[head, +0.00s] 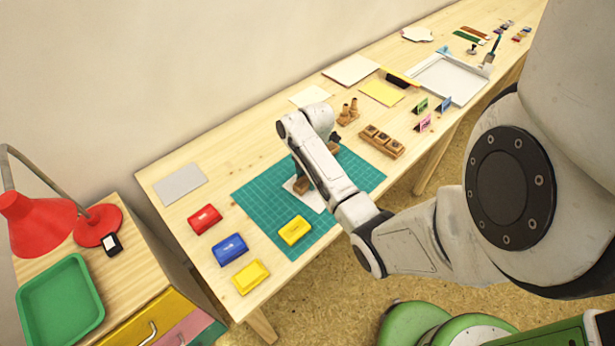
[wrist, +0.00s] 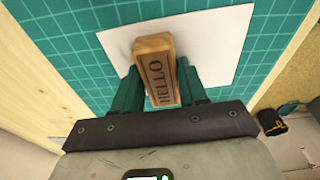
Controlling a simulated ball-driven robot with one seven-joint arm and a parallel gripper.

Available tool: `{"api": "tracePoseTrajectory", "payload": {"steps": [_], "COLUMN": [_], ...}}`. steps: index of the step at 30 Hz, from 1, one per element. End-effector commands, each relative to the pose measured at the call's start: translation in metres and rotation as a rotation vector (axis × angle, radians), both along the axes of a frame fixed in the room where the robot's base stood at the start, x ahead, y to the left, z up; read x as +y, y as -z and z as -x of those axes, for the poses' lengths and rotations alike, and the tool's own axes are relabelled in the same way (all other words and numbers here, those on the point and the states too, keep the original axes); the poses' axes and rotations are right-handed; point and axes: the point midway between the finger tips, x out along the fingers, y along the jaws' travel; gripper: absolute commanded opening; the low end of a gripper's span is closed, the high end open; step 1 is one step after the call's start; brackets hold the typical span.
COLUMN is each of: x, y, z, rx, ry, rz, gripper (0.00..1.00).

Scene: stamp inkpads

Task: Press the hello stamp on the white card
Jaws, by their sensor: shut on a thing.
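The hello stamp is a wooden block lettered HELLO (wrist: 158,78), seen from above in the wrist view. My gripper (wrist: 160,92) is shut on it, with a dark green finger on each side. The stamp is over the white card (wrist: 218,48), which lies on the green cutting mat (wrist: 285,50). Whether the stamp's underside touches the card cannot be told. In the head view the card (head: 313,199) shows partly beside my arm, and my gripper (head: 308,172) is mostly hidden behind my arm.
Red (head: 205,219), blue (head: 230,249) and yellow (head: 251,276) inkpads stand on the table left of the mat. Another yellow inkpad (head: 294,230) sits on the mat. A wooden stamp rack (head: 381,141) is right of my arm. A grey sheet (head: 180,184) lies at the left.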

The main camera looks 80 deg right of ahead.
Motion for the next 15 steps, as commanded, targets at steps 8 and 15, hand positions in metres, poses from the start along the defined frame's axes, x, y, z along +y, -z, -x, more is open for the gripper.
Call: {"api": "tracePoseTrajectory", "payload": {"steps": [8,15], "x": [0.0023,0.0022], "y": [0.0016,-0.0046], "z": [0.001,0.0007], "rx": [0.004,0.003], "ry": [0.0,-0.001], "rz": [-0.006,-0.006], "gripper": [0.2,0.2]}}
